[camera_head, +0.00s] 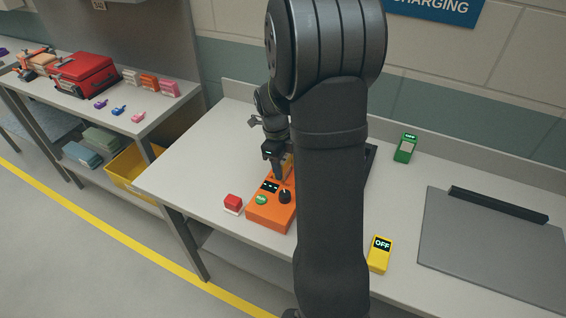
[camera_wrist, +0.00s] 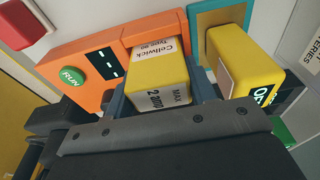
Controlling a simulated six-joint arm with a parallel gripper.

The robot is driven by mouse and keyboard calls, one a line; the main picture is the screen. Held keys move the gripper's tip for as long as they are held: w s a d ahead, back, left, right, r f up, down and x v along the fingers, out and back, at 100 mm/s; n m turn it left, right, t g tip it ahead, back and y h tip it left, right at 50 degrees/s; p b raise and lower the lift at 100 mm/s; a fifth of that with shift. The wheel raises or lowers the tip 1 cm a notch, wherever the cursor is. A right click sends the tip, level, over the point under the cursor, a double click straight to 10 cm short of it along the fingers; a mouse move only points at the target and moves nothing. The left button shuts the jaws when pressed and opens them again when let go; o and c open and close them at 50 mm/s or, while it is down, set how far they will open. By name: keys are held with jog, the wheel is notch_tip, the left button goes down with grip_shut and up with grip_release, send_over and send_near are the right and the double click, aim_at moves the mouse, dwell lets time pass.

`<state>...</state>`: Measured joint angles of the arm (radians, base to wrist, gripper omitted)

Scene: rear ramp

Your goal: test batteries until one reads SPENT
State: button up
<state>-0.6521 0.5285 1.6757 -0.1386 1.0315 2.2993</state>
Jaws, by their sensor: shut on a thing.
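The orange tester (camera_head: 268,207) stands on the bench, with a green RUN button (camera_wrist: 73,75) and a dark display (camera_wrist: 107,62) showing only dashes. In the wrist view a yellow battery (camera_wrist: 160,76) lettered Cellwick is between the fingers of my gripper (camera_wrist: 163,90), at the tester's raised orange end. I cannot tell how deep it sits in the tester. My gripper (camera_head: 278,168) also shows in the head view, low over the tester's far end. My arm hides part of the tester's right side there.
A red button block (camera_head: 233,203) stands left of the tester. A yellow unit reading OFF (camera_head: 380,254) and a green unit (camera_head: 405,148) stand to the right, near a grey mat (camera_head: 490,255). A red case (camera_head: 84,73) and small coloured items are on the left bench.

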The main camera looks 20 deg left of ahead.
jog(key=o, duration=1.3)
notch_tip(320, 180, up, 17)
jog(key=a, duration=0.2)
jog(key=shift+a+r, duration=0.15)
jog(key=shift+a, duration=0.15)
jog(key=d+f, duration=0.1)
jog(key=f, duration=1)
jog(key=d+f, duration=0.1)
jog(key=f, duration=0.5)
jog(key=shift+d+f, duration=0.15)
jog(key=shift+d, duration=0.15)
